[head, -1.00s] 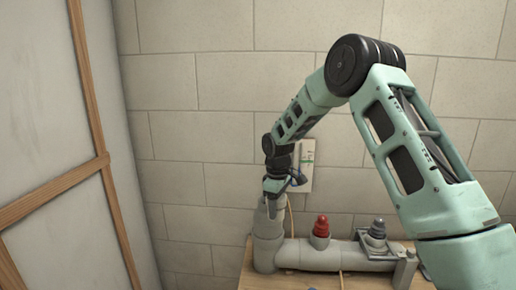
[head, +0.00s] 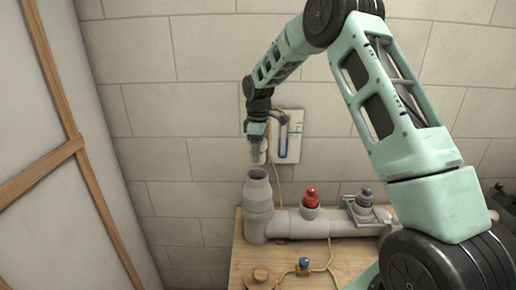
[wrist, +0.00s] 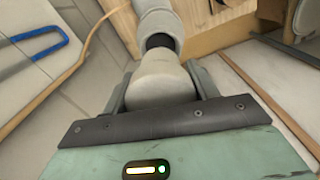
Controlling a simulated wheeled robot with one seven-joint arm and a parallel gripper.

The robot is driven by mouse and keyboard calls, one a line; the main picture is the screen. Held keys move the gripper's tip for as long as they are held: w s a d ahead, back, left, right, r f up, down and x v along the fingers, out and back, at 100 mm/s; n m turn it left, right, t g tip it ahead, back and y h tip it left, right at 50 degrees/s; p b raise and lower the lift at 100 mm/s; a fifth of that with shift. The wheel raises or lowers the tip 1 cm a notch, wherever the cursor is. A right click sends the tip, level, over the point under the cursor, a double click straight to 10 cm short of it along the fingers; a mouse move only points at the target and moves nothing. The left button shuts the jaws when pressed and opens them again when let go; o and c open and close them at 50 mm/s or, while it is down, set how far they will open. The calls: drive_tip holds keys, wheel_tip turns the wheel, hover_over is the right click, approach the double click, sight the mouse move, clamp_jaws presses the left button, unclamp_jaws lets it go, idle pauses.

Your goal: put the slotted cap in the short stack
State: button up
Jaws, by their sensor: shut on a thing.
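My gripper (head: 257,140) is shut on a pale grey rounded piece (wrist: 165,82), which looks like the slotted cap. Its slot cannot be made out. In the head view the piece hangs over the open mouth of the tall grey pipe stack (head: 257,205), with a gap between them. The wrist view shows the dark pipe mouth (wrist: 160,41) just beyond the piece. To the right, on the same horizontal pipe, a short stack holds a red cap (head: 311,195). Further right, a dark grey cap (head: 366,196) sits in another short stack with a bracket around it.
A wooden bench (head: 245,262) carries the pipework. A white panel (head: 291,135) with a blue U shape hangs on the block wall behind.

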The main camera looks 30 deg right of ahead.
drive_tip(key=shift+f+b, duration=1.9)
drive_tip(key=shift+f, duration=1.6)
drive_tip(key=shift+f, duration=0.15)
drive_tip(key=shift+s+f, duration=0.2)
drive_tip(key=shift+f, duration=0.25)
drive_tip(key=o, duration=1.1)
drive_tip(key=shift+f, duration=0.15)
drive_tip(key=shift+a, duration=0.1)
drive_tip(key=r+b, duration=0.1)
drive_tip(key=r, duration=0.5)
drive_tip(key=r+b, duration=0.2)
drive_tip(key=r, duration=0.4)
drive_tip(key=r+b, duration=0.2)
drive_tip(key=r, duration=0.4)
drive_tip(key=shift+w+d+r, duration=0.25)
drive_tip(key=shift+d+r, duration=0.05)
drive_tip(key=shift+r, duration=0.05)
